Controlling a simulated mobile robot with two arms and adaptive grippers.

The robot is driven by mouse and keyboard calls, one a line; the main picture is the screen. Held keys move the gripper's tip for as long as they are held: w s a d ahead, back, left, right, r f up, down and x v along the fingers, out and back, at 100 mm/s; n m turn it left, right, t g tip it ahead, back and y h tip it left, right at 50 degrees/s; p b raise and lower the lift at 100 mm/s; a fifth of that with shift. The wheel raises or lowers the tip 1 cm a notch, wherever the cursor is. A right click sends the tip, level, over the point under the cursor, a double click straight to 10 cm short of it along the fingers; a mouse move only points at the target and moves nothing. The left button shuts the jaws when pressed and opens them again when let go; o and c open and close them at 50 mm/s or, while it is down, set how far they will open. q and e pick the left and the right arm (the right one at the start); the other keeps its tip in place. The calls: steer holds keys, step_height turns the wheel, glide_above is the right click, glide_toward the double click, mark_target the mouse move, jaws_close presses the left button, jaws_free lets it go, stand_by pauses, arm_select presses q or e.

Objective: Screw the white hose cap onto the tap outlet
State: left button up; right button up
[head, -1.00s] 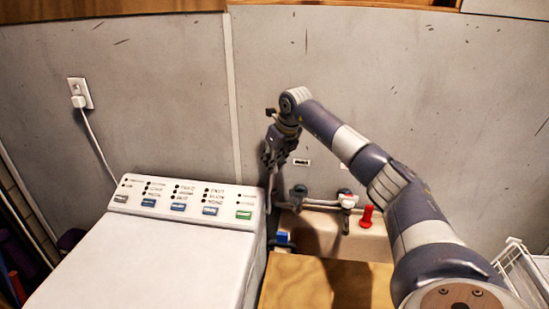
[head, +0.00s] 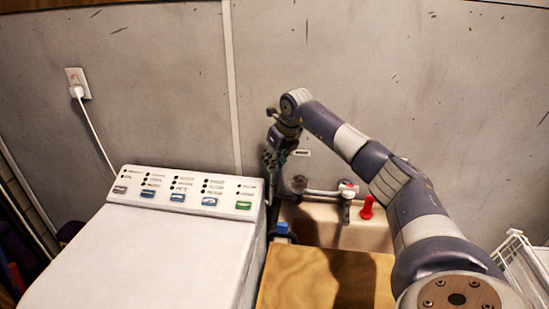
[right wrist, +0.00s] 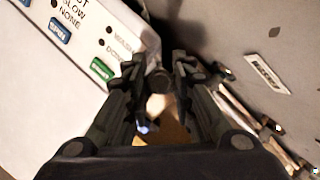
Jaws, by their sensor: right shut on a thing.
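My right gripper (head: 273,160) hangs fingers down, left of the tap, beside the washing machine's rear right corner. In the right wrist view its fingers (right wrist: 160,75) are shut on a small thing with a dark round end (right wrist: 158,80). I cannot tell whether this belongs to the white hose cap, which I cannot make out clearly. My left gripper is not in view.
The washing machine (head: 150,245) with its button panel stands at left. A wooden board (head: 315,282) is in front. A white rack (head: 515,265) is at right.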

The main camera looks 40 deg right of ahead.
mark_target(274, 180)
steer(key=shift+f+b, duration=1.15)
steer(key=shift+f, duration=1.3)
steer(key=shift+f, duration=0.25)
steer(key=shift+r+m, duration=0.1)
steer(key=shift+m, duration=0.3)
steer(key=shift+a+m+h+p, duration=0.1)
steer(key=shift+m+h+p, duration=0.5)
steer(key=shift+m, duration=0.3)
steer(key=shift+m+g+h+p, duration=0.3)
steer(key=shift+m, duration=1.3)
